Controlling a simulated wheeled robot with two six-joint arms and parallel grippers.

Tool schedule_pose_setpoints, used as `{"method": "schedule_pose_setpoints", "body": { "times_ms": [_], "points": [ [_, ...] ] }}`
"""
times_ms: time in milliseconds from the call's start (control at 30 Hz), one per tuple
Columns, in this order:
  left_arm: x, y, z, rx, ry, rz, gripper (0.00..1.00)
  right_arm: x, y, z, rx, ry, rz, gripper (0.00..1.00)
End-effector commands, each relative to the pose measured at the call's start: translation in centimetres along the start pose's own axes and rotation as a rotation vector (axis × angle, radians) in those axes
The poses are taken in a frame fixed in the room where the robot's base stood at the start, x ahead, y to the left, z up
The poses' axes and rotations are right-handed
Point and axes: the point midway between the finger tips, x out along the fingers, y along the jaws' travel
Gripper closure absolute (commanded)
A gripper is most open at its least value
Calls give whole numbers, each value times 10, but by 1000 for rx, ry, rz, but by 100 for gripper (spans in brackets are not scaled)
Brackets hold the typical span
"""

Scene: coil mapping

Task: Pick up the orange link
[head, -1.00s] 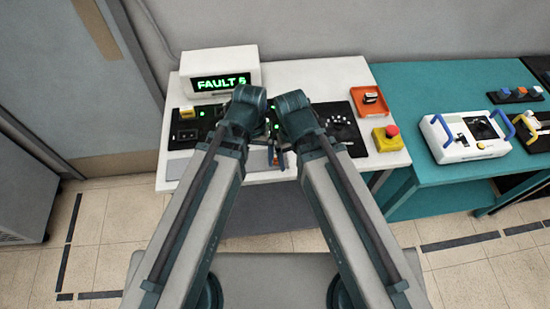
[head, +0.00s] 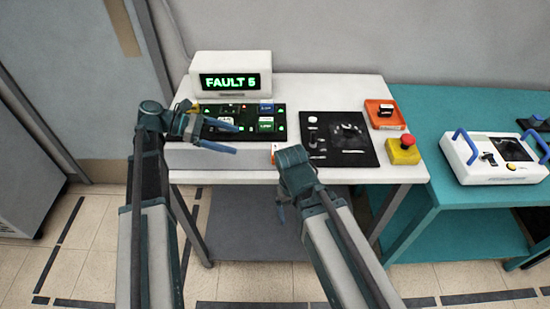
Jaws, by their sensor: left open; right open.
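A small piece with an orange edge (head: 274,148), possibly the orange link, shows at the front edge of the white table (head: 350,176). It is partly hidden behind my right gripper's wrist, so its shape is unclear. My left gripper (head: 236,139) is open and empty, its fingers pointing right over the front of the black panel with lit modules.
A display box (head: 231,75) reading "FAULT 5" stands at the back left. A black board (head: 340,139), an orange tray (head: 381,122) holding a dark item, and a yellow box with a red button (head: 404,149) are to the right. A teal table (head: 418,180) adjoins with a white device (head: 497,170).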

Motion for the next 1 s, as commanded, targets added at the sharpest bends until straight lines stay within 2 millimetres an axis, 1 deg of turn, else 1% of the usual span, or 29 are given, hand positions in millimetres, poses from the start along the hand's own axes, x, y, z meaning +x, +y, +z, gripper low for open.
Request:
{"method": "schedule_pose_setpoints", "body": {
  "times_ms": [33, 100, 300, 400, 500, 767, 867, 1000],
  "points": [
    [11, -2, -3, 2, 0, -2, 3, 7, -1, 0, 0, 0, 0, 8],
    [26, -3, -4, 3, 0, -4, 3, 13, -1, -1, 0, 0, 0, 8],
    [61, -2, -3, 3, 1, -3, 3, 25, -2, -1, 0, 0, 0, 8],
    [71, -2, -2, 3, 1, -1, 3, 28, -3, -2, 0, 0, 0, 8],
    [76, -1, -1, 3, 1, -1, 3, 30, -3, -2, 0, 0, 0, 8],
    [80, -2, 0, 3, 1, -1, 3, 31, -3, -2, 0, 0, 0, 8],
    [89, -3, -1, 3, 1, -2, 3, 34, -3, -2, 0, 0, 0, 8],
    [109, -7, 0, 3, 1, -3, 3, 41, -4, -2, -1, 0, 0, 8]
  ]
}}
